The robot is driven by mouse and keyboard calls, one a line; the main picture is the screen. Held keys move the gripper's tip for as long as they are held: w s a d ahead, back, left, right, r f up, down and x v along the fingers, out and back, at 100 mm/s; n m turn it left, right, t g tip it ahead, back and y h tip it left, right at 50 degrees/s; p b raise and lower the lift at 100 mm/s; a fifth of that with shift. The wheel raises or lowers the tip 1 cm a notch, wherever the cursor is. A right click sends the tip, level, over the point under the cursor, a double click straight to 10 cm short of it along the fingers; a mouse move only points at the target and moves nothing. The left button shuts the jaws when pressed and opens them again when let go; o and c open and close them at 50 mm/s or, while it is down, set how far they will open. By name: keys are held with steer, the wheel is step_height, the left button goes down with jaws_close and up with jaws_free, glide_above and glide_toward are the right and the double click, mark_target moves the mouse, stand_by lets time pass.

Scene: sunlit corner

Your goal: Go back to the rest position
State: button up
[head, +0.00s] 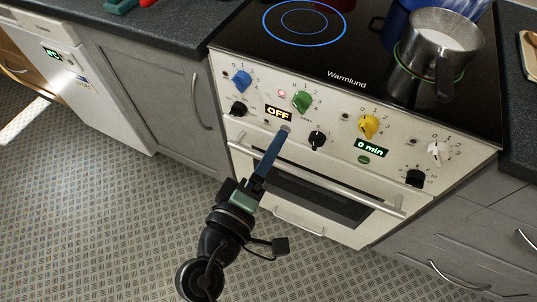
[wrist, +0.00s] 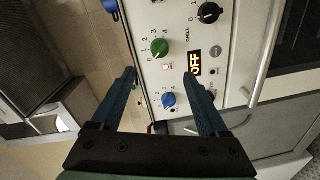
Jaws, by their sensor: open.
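My gripper (head: 283,131) reaches up in front of the white oven's control panel (head: 330,125), near the OFF display (head: 279,114). In the wrist view my gripper (wrist: 159,74) has its two blue fingers spread apart with nothing between them. The green knob (wrist: 159,47) and the blue knob (wrist: 168,100) show beyond and between the fingers. I cannot tell whether a fingertip touches the panel.
A steaming pot (head: 440,50) with white contents stands on the black cooktop (head: 350,50). A blue ring (head: 305,21) is lit at its left. The oven handle (head: 310,175) sticks out below the panel. Patterned floor (head: 100,220) is clear at left.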

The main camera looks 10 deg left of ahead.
steer(key=shift+s+a, duration=0.15)
steer(key=shift+s, duration=0.3)
steer(key=w+d+r+m+t, duration=0.1)
steer(key=w+r+m, duration=0.15)
steer(key=r, duration=0.55)
steer(key=w+d+r+m+t+y, duration=0.1)
steer(key=w+r+m+t, duration=0.15)
steer(key=r, duration=0.55)
steer(key=w+d+r+m+t, duration=0.1)
steer(key=w+r+m, duration=0.15)
steer(key=r, duration=0.65)
steer(key=s+d+r+m+t+y, duration=0.1)
steer(key=s+r+m+t+y, duration=0.3)
steer(key=r, duration=0.8)
steer(key=s+r+t, duration=0.3)
steer(key=s+r, duration=0.3)
steer(key=r, duration=0.5)
step_height(320, 180, up, 19)
steer(key=p, duration=1.9)
steer(key=shift+w, duration=0.15)
steer(key=shift+g, duration=0.25)
steer(key=shift+c, duration=0.3)
